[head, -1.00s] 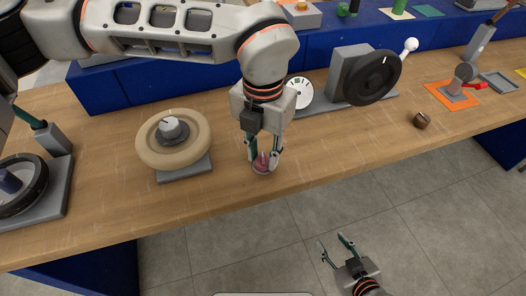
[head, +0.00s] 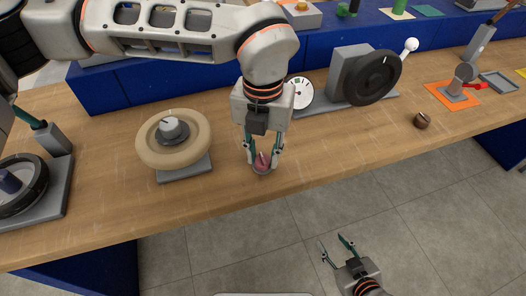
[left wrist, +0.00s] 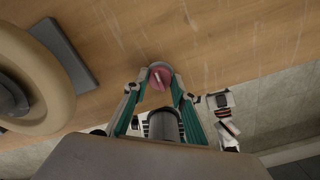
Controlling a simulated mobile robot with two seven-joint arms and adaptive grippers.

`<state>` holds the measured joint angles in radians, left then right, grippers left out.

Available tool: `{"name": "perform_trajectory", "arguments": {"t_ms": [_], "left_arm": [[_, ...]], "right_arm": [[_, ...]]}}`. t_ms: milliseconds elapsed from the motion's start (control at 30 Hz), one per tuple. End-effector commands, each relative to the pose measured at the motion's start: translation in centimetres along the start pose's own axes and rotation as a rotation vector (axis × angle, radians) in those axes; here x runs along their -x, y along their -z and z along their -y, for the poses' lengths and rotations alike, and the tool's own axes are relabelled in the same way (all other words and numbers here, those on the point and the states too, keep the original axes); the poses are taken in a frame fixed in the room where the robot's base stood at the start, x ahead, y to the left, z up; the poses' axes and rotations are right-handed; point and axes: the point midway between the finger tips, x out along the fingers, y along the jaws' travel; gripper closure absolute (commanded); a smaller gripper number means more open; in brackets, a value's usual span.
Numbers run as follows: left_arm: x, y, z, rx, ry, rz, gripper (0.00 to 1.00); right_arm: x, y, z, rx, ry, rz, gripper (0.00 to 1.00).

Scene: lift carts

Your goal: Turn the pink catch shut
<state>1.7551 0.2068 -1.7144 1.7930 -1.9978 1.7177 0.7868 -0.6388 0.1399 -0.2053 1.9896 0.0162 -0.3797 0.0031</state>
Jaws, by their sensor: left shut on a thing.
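The pink catch (head: 262,160) is a small round knob with a pale line on top, set on a grey base on the wooden bench near its front edge. It also shows in the left wrist view (left wrist: 160,77). My left gripper (head: 263,157) points down over it and is shut on it, one finger on each side. The fingers hide part of its sides. My right gripper (head: 338,249) is open and empty, low in the head view over the grey floor, apart from the bench.
A beige handwheel (head: 149,152) on a grey plate stands left of the catch. A white dial (head: 299,93) and a dark handwheel (head: 372,78) stand behind and to the right. A small brown knob (head: 422,120) is further right. The bench around the catch is bare.

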Motion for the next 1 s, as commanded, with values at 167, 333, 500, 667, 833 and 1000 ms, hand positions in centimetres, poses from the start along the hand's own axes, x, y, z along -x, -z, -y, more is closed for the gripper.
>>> {"name": "perform_trajectory", "arguments": {"t_ms": [167,333,500,667,833,1000], "left_arm": [[0.1,-0.1,0.0,0.002,0.001,0.002,0.57],[0.1,-0.1,0.0,0.001,0.000,0.001,0.57],[0.5,-0.1,0.0,0.000,0.001,0.002,0.57],[2.7,-0.1,0.0,0.001,0.000,0.005,0.57],[6.2,-0.2,0.0,0.002,0.000,0.007,0.57],[9.4,-0.1,0.0,0.002,0.001,0.005,0.57]], "right_arm": [[0.0,0.0,0.0,0.000,0.000,0.000,0.60],[0.0,0.0,0.0,0.000,0.001,0.000,0.60],[0.0,0.0,-0.1,0.003,0.000,-0.002,0.60],[0.0,0.0,0.0,0.002,0.001,-0.001,0.60],[0.0,0.0,0.0,0.001,0.001,0.000,0.60],[0.0,0.0,0.0,0.000,0.001,0.000,0.60]]}}
